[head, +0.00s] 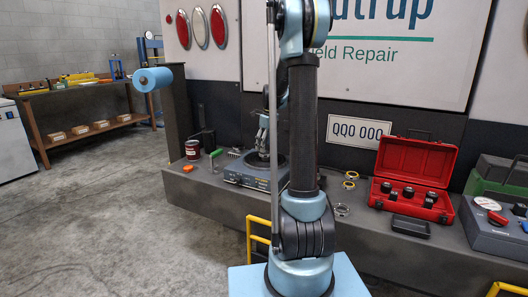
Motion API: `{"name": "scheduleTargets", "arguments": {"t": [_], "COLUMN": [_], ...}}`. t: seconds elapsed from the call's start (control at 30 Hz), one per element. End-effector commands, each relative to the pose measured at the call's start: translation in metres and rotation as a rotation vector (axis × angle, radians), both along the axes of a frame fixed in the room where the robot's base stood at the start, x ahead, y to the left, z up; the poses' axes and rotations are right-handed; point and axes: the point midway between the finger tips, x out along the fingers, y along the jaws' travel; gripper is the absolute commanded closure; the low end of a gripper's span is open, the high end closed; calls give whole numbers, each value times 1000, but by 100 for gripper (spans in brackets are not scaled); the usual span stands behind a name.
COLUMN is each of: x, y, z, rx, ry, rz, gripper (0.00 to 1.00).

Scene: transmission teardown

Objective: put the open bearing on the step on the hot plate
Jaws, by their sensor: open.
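The hot plate (246,182) looks to be the low grey-blue box with a dark round top, standing on the long grey step (215,193). My gripper (263,148) hangs over its dark top, open, partly behind my arm; no object shows between the fingers. Several small rings lie on the step to the right of my arm. Two yellowish rings (349,184) lie close together, and a silvery ring (341,209) lies nearer the front edge. Which ring is the open bearing I cannot tell at this size.
An open red case (415,170) with dark sockets stands right of the rings, a black block (411,226) before it. A grey unit with a red knob (497,218) is at far right. A dark red can (192,150) and green-handled tool (216,154) stand left. Yellow rails (258,240) rise in front.

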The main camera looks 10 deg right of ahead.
Motion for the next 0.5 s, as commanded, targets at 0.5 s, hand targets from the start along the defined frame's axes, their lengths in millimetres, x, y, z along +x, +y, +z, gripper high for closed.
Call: {"name": "scheduleTargets", "arguments": {"t": [0.5], "x": [-7], "y": [-8], "z": [83], "rx": [0], "ry": [0], "rz": [-1], "gripper": [29]}}
